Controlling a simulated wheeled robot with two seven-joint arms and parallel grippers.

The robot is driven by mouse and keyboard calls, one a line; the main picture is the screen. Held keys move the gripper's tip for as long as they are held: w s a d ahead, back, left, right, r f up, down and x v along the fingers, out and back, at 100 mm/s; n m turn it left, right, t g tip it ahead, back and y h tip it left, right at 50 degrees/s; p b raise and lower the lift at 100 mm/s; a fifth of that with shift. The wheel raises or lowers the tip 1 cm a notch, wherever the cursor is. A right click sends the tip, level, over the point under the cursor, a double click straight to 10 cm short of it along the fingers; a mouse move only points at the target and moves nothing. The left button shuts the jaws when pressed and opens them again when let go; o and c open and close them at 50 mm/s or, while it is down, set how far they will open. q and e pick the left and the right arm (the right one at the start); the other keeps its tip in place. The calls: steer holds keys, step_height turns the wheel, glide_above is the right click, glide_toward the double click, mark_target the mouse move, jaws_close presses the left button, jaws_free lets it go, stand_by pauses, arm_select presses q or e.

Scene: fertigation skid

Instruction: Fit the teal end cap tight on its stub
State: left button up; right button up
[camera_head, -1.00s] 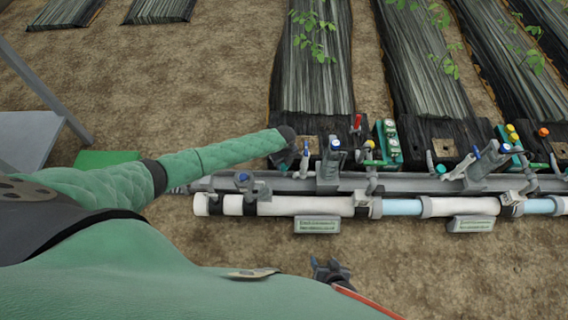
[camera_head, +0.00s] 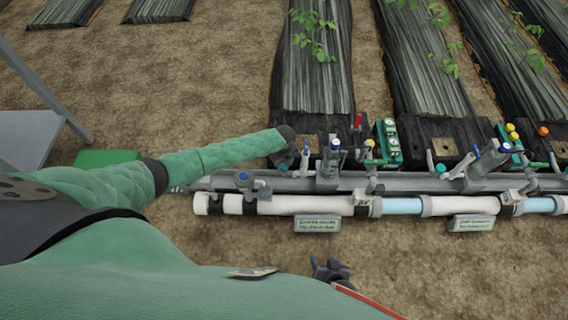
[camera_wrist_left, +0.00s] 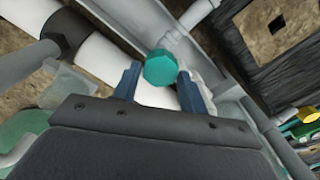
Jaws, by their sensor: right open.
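The teal end cap (camera_wrist_left: 160,68) shows in the left wrist view, at the end of a pale grey stub pipe (camera_wrist_left: 178,38). How tightly it sits on the stub I cannot tell. My left gripper (camera_wrist_left: 160,82) has its two blue fingers apart, one on each side of the cap's near side, with small gaps between the fingers and the cap. In the head view my left gripper (camera_head: 284,158) is over the left end of the manifold, mostly hidden by its own arm. My right gripper (camera_head: 331,268) is open and empty over bare soil, in front of the pipe.
A grey rail and a white and blue pipe (camera_head: 290,205) run across the skid, with several valves. Two label plates (camera_head: 317,223) sit in front of the pipe. Black-covered plant beds (camera_head: 312,70) lie behind.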

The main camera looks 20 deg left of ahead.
stand_by(0.3)
arm_select(q)
steer(key=shift+f, duration=0.15)
steer(key=shift+f, duration=0.2)
stand_by(0.4)
steer(key=c, duration=0.4)
steer(key=shift+o, duration=0.2)
steer(key=shift+f+m+b, duration=0.1)
steer(key=shift+m+b, duration=0.35)
steer(key=shift+m, duration=1.25)
